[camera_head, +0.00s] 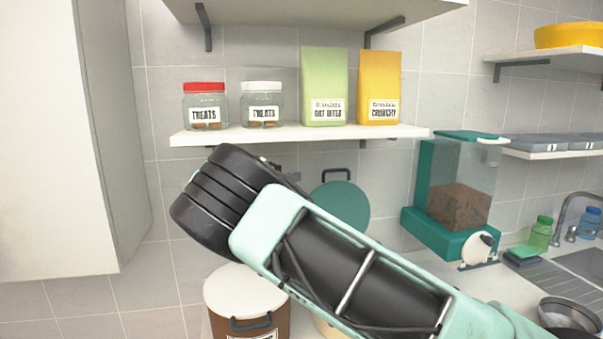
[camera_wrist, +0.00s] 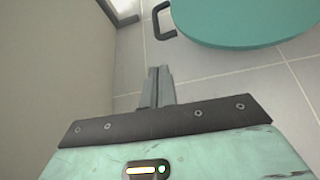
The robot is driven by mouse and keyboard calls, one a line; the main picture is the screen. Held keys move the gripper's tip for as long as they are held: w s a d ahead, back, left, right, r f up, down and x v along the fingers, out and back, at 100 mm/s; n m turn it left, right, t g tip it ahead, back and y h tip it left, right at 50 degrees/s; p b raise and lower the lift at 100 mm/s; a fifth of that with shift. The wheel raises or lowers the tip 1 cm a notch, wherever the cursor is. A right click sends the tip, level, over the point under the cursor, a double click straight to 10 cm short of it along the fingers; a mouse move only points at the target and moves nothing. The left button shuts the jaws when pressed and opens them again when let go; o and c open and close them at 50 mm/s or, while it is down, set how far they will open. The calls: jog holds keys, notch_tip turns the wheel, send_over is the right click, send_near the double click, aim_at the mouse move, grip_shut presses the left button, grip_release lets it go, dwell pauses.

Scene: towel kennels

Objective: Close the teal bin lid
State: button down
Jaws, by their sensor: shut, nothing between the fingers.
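The teal bin lid (camera_head: 340,205) is a round disc with a dark handle on its upper edge. In the head view it stands raised against the tiled wall, partly hidden by my arm. In the wrist view the lid (camera_wrist: 255,22) fills the top right, its handle to the left. My gripper (camera_wrist: 160,72) is shut and empty, below and left of the lid and apart from it in that picture. The head view does not clearly show my fingers. A sliver of a cream bin (camera_head: 326,328) shows under the raised lid, mostly hidden by my arm.
A brown bin with a white lid (camera_head: 245,292) stands left of the cream bin. A shelf (camera_head: 300,134) with jars and food bags is above the teal lid. A teal food dispenser (camera_head: 425,225) is at the right. A tall cabinet (camera_head: 60,140) stands at the left.

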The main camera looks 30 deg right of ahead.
jog(key=shift+p+x, duration=2.4)
jog(key=shift+x, duration=2.45)
jog(key=shift+s+f, duration=0.1)
